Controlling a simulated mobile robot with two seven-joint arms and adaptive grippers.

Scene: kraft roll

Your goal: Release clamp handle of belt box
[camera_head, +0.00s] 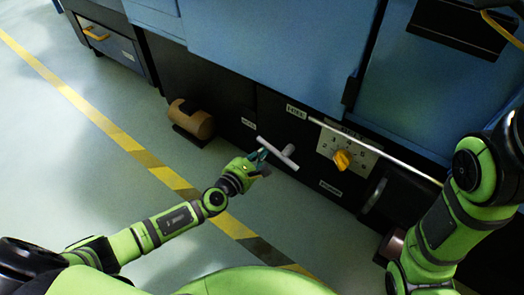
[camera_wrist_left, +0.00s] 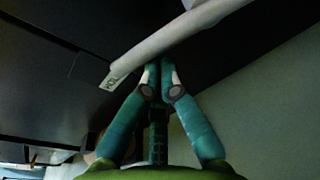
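The clamp handle (camera_head: 278,154) is a pale grey T-shaped bar on the dark lower front of the blue machine. It slants down to the right, with a short stem behind its middle. My left gripper (camera_head: 259,156) is at the handle's left end. My right gripper is outside the view.
A brown roll (camera_head: 191,120) lies on the floor left of the handle. A yellow knob (camera_head: 342,160) on a pale numbered plate and a long pale rod (camera_head: 375,150) are to the right. Open floor with a yellow-black stripe (camera_head: 110,130) lies at left.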

